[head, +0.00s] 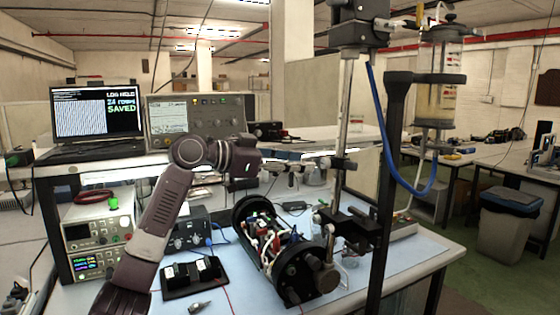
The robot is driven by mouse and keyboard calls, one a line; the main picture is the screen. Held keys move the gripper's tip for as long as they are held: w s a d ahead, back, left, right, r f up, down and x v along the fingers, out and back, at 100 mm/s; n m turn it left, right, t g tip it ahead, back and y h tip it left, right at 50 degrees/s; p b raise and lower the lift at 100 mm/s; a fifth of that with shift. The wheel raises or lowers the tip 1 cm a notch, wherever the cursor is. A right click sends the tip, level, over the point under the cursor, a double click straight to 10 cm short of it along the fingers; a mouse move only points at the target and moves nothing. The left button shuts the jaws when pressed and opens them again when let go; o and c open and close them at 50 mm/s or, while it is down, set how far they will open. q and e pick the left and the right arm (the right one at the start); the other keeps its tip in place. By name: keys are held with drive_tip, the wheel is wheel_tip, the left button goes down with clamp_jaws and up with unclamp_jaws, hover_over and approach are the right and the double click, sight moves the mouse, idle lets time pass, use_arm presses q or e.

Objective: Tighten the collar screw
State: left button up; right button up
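A steel post (344,125) stands at the right of the bench. A small dark collar (342,163) with a short stub sits around it, and a larger black clamp block (350,228) with knobs is lower down. The collar screw is too small to tell apart from these fittings. A black open-sided cylinder (292,284) with wiring inside lies tilted on the bench left of the post. My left gripper (243,184) is at the end of my mauve arm, above and left of the cylinder, apart from the post. Its fingers are small and dark. My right gripper is out of view.
A clear vessel (440,95) hangs on a black stand (388,190), with a blue hose (386,140) looping below. A laptop (95,118) and instruments (200,115) fill the left shelf. A black tray (194,278) lies on the mat. Bare mat shows front right.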

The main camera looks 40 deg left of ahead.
use_arm(q)
drive_tip(key=v, duration=0.6)
idle(0.6)
